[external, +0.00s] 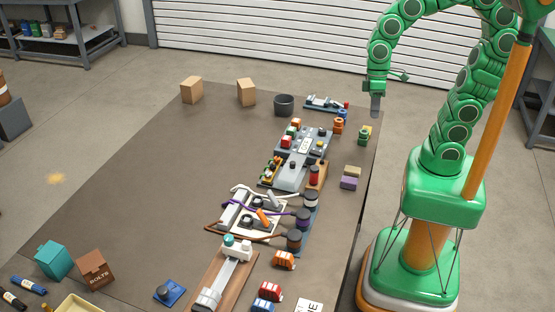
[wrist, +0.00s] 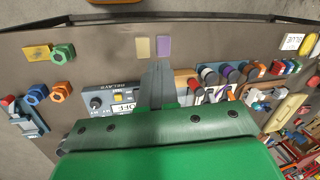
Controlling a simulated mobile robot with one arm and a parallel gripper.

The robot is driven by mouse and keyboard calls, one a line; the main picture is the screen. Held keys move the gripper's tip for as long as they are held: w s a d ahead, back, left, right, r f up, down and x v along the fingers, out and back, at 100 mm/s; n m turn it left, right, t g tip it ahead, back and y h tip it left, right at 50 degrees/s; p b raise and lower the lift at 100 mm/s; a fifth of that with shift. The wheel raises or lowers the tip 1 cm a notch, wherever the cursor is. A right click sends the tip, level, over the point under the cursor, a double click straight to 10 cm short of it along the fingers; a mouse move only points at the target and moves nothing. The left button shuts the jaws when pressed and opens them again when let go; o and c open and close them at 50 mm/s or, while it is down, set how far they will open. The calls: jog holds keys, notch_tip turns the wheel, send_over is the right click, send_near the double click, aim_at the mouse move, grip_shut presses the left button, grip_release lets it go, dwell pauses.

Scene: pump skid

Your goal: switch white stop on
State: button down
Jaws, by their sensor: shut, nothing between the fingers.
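No readable label marks the white stop, so I cannot tell which part it is. A white-banded dark round post (external: 310,200) stands in a row with red, purple and orange ones, right of a pale panel (external: 232,217) with levers and white, purple and orange cables. The row also shows in the wrist view, with the white-banded post (wrist: 208,76) beside the red one. My gripper (external: 375,108) is shut and empty, pointing down above the table's far right edge, apart from these parts. Its fingers (wrist: 157,85) hide part of the grey panel in the wrist view.
A grey control panel (external: 293,172) stands beyond the pale panel, with small coloured buttons. The table's left middle is clear.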

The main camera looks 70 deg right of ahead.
jog(key=w+a+f+y, duration=0.1)
jog(key=w+a+y, duration=0.2)
jog(key=w+a, duration=0.7)
jog(key=w+a+f+y, duration=0.25)
jog(key=w+a, duration=0.45)
jog(key=a, duration=0.7)
jog(key=w+a+f+m+t+y, duration=0.1)
jog(key=w+a+f+m, duration=0.1)
jog(key=w+a+f, duration=0.6)
jog(key=shift+w+a+f, duration=0.3)
jog(key=shift+a+f, duration=0.25)
jog(key=shift+a, duration=0.35)
jog(key=shift+y, duration=0.25)
send_near(237, 247)
jog(key=s+f, duration=0.3)
jog(key=shift+a+f, duration=0.2)
jog(key=shift+a, duration=0.15)
jog(key=shift+w+a, duration=0.1)
jog(key=shift+a, duration=1)
